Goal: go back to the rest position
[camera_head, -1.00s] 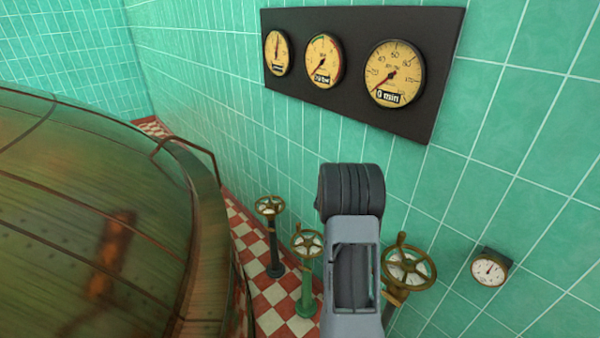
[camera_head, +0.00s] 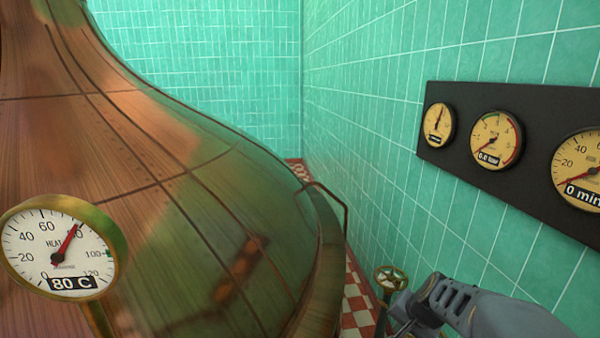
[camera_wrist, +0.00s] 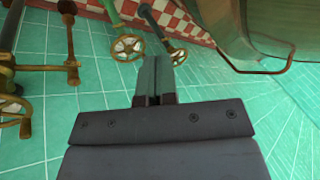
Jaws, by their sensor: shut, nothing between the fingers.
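My gripper (camera_wrist: 154,72) shows in the wrist view with its two fingers together and nothing between them. It is in the air near the tiled wall, with handwheels and a chequered floor beyond it. In the head view my grey arm reaches in at the lower right, and its end is too cluttered to make out clearly. A wheel valve (camera_head: 390,279) stands just left of the arm there.
A large copper kettle (camera_head: 150,190) fills the left. Its heat gauge (camera_head: 60,248) reads 80 C. A black gauge panel (camera_head: 460,168) hangs on the green wall at right. Wheel valves (camera_wrist: 127,47) and brass pipes (camera_wrist: 36,68) lie beyond the gripper in the wrist view.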

